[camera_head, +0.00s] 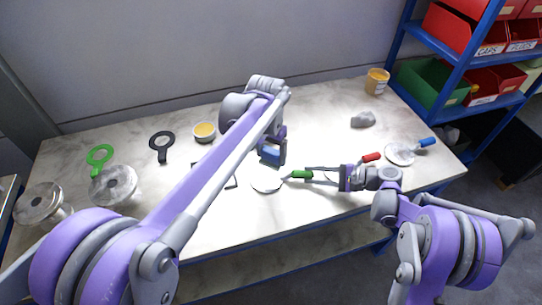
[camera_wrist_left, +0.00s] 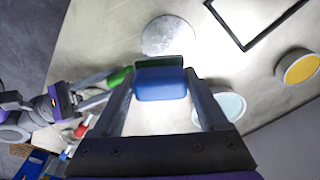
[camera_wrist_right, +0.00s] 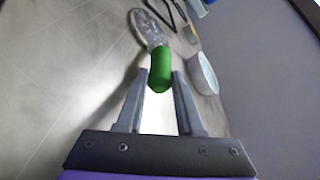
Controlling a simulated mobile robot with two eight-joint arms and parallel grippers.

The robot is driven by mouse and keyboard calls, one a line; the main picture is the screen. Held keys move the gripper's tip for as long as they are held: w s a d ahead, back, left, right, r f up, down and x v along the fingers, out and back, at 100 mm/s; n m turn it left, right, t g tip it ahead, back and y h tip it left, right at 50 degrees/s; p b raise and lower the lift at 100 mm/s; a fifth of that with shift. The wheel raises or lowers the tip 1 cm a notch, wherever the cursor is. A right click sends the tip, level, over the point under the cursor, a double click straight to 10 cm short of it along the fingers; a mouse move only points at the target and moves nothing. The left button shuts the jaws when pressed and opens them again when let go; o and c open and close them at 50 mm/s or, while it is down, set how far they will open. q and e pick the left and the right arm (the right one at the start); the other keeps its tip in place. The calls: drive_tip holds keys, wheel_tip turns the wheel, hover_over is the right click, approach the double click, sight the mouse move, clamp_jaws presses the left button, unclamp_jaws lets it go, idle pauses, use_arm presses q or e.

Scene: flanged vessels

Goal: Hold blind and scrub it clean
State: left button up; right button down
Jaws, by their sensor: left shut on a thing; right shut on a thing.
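The blind is a pale round disc (camera_head: 268,184) with a green handle (camera_head: 301,174). My right gripper (camera_head: 312,175) is shut on that handle, and the right wrist view shows the handle between the fingertips (camera_wrist_right: 159,78). The disc also shows in the left wrist view (camera_wrist_left: 168,36), level above or on the table; I cannot tell which. My left gripper (camera_wrist_left: 158,88) is shut on a blue scrub block (camera_wrist_left: 160,85) with a dark green pad face. In the head view the block (camera_head: 271,154) is just behind the disc, apart from it.
A black square outline (camera_head: 230,186) lies left of the disc, partly behind my left arm.

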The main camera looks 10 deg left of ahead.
idle(0.3)
drive_tip(key=shift+c, duration=2.3)
unclamp_jaws()
drive_tip(key=shift+d, duration=0.1)
drive_tip(key=v, duration=1.2)
